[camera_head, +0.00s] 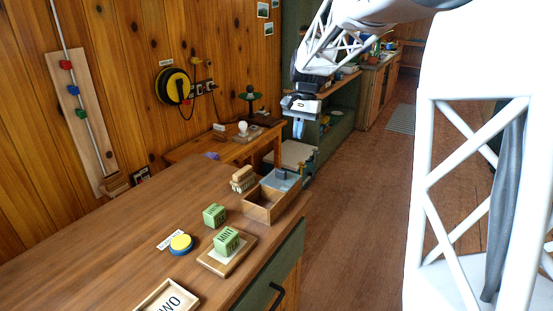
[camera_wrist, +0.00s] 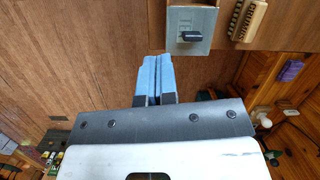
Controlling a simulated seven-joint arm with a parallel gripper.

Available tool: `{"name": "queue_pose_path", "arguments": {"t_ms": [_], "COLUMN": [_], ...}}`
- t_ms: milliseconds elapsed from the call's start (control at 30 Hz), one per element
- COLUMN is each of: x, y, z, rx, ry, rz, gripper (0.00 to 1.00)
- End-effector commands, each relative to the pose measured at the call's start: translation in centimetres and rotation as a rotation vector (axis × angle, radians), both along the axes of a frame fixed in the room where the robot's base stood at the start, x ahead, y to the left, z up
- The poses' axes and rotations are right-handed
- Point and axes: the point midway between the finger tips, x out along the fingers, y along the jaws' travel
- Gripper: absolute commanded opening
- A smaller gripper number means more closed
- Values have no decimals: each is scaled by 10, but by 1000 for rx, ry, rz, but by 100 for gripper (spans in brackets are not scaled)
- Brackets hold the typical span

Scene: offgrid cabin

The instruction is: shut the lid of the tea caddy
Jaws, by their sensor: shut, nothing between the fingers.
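The tea caddy (camera_head: 262,212) is a wooden box at the counter's right edge in the head view. Its near part is open at the top, showing the inside. A grey lid (camera_head: 281,180) with a dark handle covers its far end. In the wrist view the grey lid (camera_wrist: 190,28), with lettering and a black handle, is at the top, just right of my fingertips. My gripper (camera_head: 298,129), with blue fingers, hangs in the air beyond the caddy and above it. In the wrist view my gripper (camera_wrist: 157,58) is shut, empty and apart from the lid.
A wooden brush (camera_head: 242,179) stands close left of the caddy. Green tea boxes (camera_head: 214,215) and a yellow-blue button (camera_head: 181,243) are on the counter (camera_head: 120,235). A wooden side table (camera_head: 205,150) stands behind. The floor (camera_head: 345,215) right of the counter is clear.

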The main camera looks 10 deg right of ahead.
Motion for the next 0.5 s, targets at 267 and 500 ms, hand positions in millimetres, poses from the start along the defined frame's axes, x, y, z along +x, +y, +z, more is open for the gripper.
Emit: {"name": "queue_pose_path", "arguments": {"t_ms": [267, 500], "x": [59, 103], "y": [-21, -39], "z": [-22, -42], "rx": [25, 45], "ry": [68, 122], "rz": [-78, -139], "gripper": [0, 0]}}
